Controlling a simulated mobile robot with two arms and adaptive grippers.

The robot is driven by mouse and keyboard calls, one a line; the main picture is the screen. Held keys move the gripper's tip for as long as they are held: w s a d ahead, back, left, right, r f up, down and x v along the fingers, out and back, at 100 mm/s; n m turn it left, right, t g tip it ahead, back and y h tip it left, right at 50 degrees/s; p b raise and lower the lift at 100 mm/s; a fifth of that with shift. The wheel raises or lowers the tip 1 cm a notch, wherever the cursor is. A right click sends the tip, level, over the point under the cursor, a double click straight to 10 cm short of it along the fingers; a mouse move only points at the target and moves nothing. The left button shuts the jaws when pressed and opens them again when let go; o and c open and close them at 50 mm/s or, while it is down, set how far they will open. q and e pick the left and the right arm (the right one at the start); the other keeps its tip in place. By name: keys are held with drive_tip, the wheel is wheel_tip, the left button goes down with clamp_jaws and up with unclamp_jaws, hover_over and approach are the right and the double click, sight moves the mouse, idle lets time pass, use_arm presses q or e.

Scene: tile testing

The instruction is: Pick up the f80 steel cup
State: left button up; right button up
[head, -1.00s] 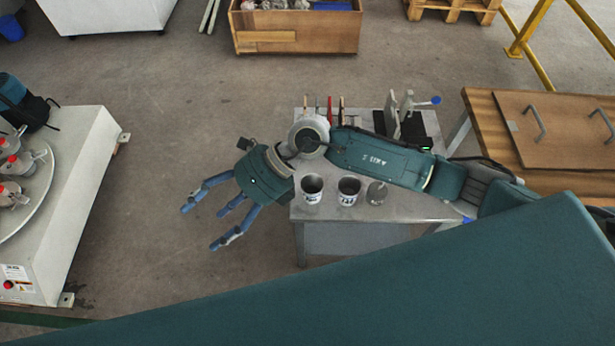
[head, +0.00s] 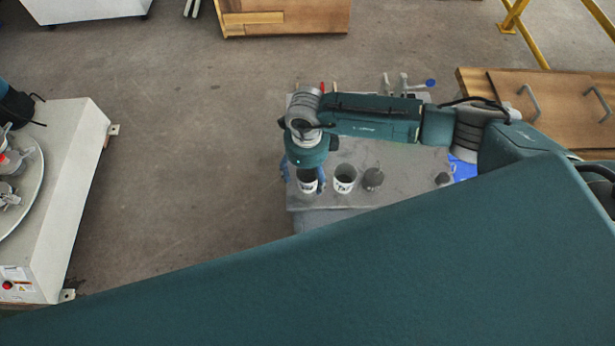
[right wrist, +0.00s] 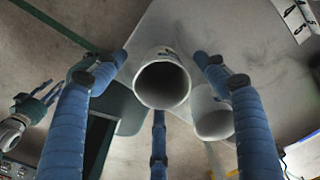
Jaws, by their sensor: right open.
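Two white-labelled cups stand near the front edge of the grey table, the left cup (head: 307,186) and the middle cup (head: 344,186). The labels are too small to read, so I cannot tell which is f80. My right gripper (head: 303,176) is over the left cup, pointing down, with its fingers spread to either side. In the right wrist view, one cup (right wrist: 162,85) stands between the open fingers (right wrist: 160,62), with no clear contact. The other cup (right wrist: 214,118) is partly behind the right finger. What seems to be my left gripper (right wrist: 36,108) shows small at the left edge.
A wooden bench (head: 560,100) is behind. The floor left of the table is clear.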

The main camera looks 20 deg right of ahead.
sight(307, 179)
drive_tip(key=shift+d+f, duration=0.15)
drive_tip(key=shift+f, duration=1.7)
drive_tip(key=c, duration=1.4)
drive_tip(key=shift+r, duration=0.1)
